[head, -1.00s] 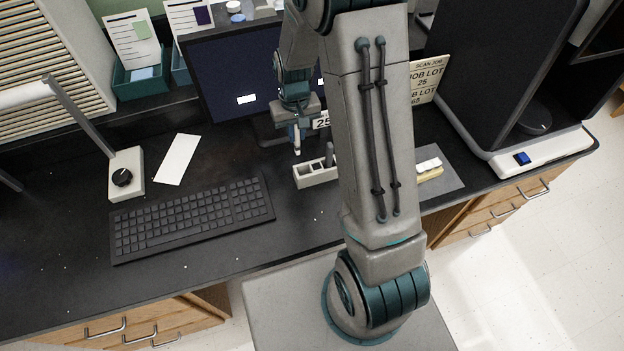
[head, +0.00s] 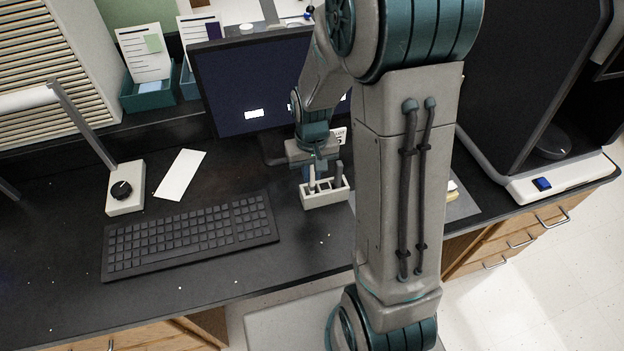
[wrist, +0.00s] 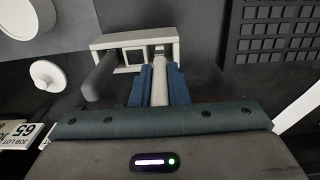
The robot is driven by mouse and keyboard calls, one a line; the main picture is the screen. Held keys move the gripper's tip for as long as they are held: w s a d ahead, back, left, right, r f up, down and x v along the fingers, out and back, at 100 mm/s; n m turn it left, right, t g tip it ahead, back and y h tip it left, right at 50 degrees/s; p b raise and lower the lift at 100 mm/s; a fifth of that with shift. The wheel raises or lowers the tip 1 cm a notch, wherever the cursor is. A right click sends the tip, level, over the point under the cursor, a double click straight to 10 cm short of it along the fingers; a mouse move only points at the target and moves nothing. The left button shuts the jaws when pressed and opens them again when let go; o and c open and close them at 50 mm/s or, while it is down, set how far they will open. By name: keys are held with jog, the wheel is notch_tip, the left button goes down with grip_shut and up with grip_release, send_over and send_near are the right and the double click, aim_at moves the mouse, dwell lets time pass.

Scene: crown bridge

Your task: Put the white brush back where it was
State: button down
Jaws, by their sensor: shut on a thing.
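My gripper (wrist: 159,82) is shut on the white brush (wrist: 160,88), which stands between its blue fingers in the wrist view. In the head view my gripper (head: 312,166) is over the left end of a small white holder (head: 326,200), and the brush (head: 311,178) points down there. The holder also shows in the wrist view (wrist: 108,41), with square compartments in a row. The brush's lower end is at the compartment nearest the keyboard; I cannot tell how deep it sits. A dark grey handle (wrist: 100,76) stands in the opposite end; it also shows in the head view (head: 338,172).
A black keyboard (head: 190,235) lies left of the holder. A monitor (head: 245,85) stands behind it. A white card (head: 180,175) and a lamp base (head: 125,188) are further left. Dark counter is free in front of the holder. My arm hides part of the right side.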

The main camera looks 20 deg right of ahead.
aim_at(312, 185)
jog(key=shift+f, duration=1.55)
jog(key=shift+f, duration=0.15)
jog(key=c, duration=1.4)
grip_release()
